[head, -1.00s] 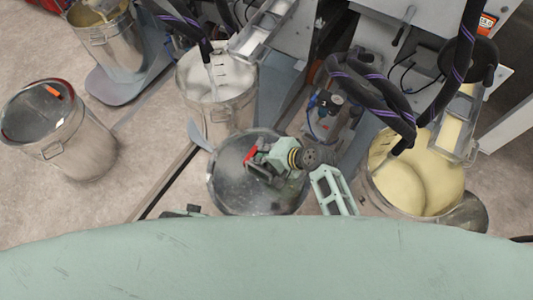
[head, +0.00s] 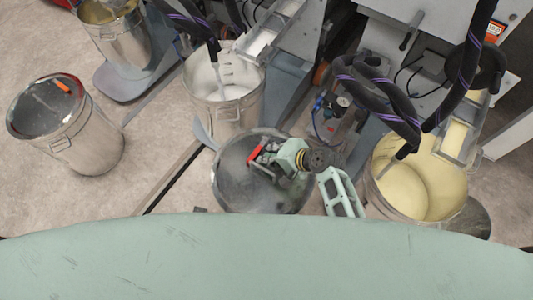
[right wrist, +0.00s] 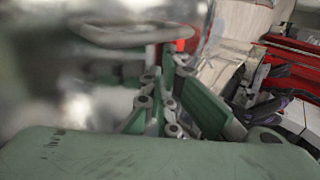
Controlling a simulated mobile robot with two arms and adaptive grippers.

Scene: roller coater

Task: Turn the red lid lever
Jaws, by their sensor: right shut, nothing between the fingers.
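A round dark metallic lid (head: 235,180) lies below the middle of the head view, on a drum mostly hidden beneath it. A red lever (head: 266,153) shows on this lid, right at my right gripper (head: 262,164). My right gripper is shut and empty, its fingers over the lid beside the lever; I cannot tell whether they touch. In the right wrist view the shut fingers (right wrist: 160,100) point at a shiny metal surface with a pale handle (right wrist: 130,35). A blurred red patch (right wrist: 186,45) shows just beyond them. My left gripper is not in view.
A lidded metal drum (head: 85,140) with an orange-red lever (head: 62,86) stands at the left. Open drums of white (head: 225,110) and yellow (head: 405,185) contents stand near the lid. Black hoses (head: 385,105) hang close to my right arm. Floor is clear at lower left.

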